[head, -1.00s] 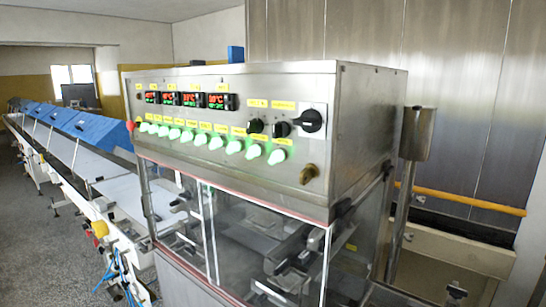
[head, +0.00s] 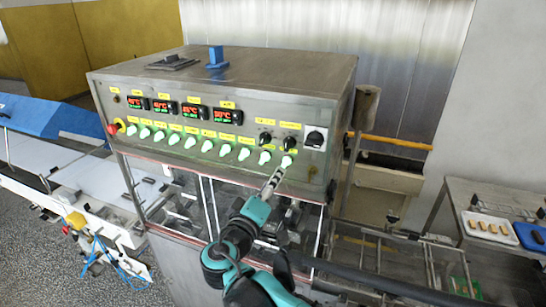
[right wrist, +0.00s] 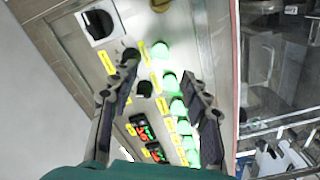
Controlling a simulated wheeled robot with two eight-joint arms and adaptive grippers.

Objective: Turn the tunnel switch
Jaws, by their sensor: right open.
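The steel control panel (head: 180,112) faces me with a row of green-lit knobs (head: 205,146), two small black knobs (head: 265,138) and a large black rotary switch (head: 315,139) on a pale plate at its right end. The labels are too small to read, so I cannot tell which one is the tunnel switch. My right gripper (head: 277,175) is just in front of the panel, below the right-end knobs. In the right wrist view its open, empty fingers (right wrist: 163,72) spread before a green knob (right wrist: 168,80) and a black knob (right wrist: 144,90). My left gripper is not seen.
Red digital displays (head: 194,111) sit above the knobs, and a red button (head: 112,129) is at the panel's left end. Clear guarding (head: 180,200) lies below the panel. A table with trays of small bars (head: 490,228) stands at the right. A conveyor (head: 60,165) runs left.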

